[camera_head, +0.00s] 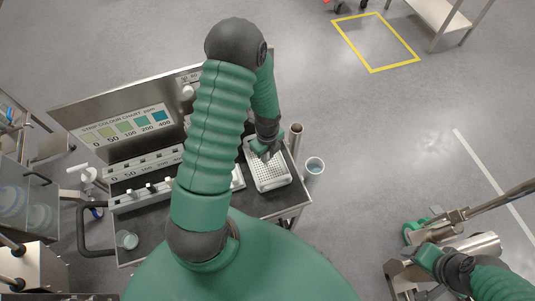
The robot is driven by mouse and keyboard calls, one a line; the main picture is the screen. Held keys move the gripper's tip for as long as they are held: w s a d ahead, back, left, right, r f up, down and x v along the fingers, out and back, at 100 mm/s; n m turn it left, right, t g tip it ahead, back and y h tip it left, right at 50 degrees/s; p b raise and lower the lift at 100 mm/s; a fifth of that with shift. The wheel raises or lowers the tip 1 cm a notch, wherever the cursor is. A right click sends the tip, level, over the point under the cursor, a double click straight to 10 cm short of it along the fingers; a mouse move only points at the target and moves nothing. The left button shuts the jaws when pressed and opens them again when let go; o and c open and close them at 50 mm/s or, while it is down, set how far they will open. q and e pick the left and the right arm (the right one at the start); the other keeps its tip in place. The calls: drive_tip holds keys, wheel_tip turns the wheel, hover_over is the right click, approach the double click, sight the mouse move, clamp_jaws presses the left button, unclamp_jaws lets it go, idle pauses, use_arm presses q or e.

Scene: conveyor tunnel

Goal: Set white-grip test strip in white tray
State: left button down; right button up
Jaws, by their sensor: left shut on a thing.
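The white tray (271,182), with a grid of small holes, lies at the right end of the dark cart top. My left arm arches over the cart from the bottom middle. Its gripper (265,154) points down at the back part of the tray and is shut on a thin thing, taken to be the white-grip test strip. The strip itself is too small and too covered to make out, and I cannot tell whether it touches the tray. My right gripper (425,258) is at the lower right, beside metal parts; its fingers are unclear.
A colour chart panel (125,122) stands along the back of the cart, with a slotted rack (148,190) before it. A steel cylinder (295,137) and a cup of bluish liquid (314,167) are right of the tray. A small beaker (127,240) is front left. Open floor lies right.

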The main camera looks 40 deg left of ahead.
use_arm(q)
drive_tip(key=shift+a, duration=0.1)
drive_tip(key=c, duration=1.3)
unclamp_jaws()
drive_tip(key=shift+d+r, duration=0.1)
drive_tip(key=shift+d, duration=0.15)
drive_tip(key=shift+r, duration=0.5)
wheel_tip(320, 180, up, 11)
drive_tip(key=s+d+r+n+t, duration=0.1)
drive_tip(key=s+d+r+n, duration=0.15)
drive_tip(key=d+n, duration=0.6)
drive_tip(key=s+d+r+n+t, duration=0.15)
drive_tip(key=d+r+n, duration=0.3)
drive_tip(key=n, duration=0.65)
drive_tip(key=shift+m, duration=0.25)
drive_tip(key=b+x, duration=0.1)
drive_tip(key=x, duration=0.1)
drive_tip(key=b+x, duration=0.4)
drive_tip(key=shift+s, duration=0.35)
use_arm(e)
drive_tip(key=x, duration=0.2)
drive_tip(key=s+x, duration=0.1)
drive_tip(key=x, duration=0.2)
drive_tip(key=shift+s+f, duration=0.1)
drive_tip(key=shift+f, duration=0.1)
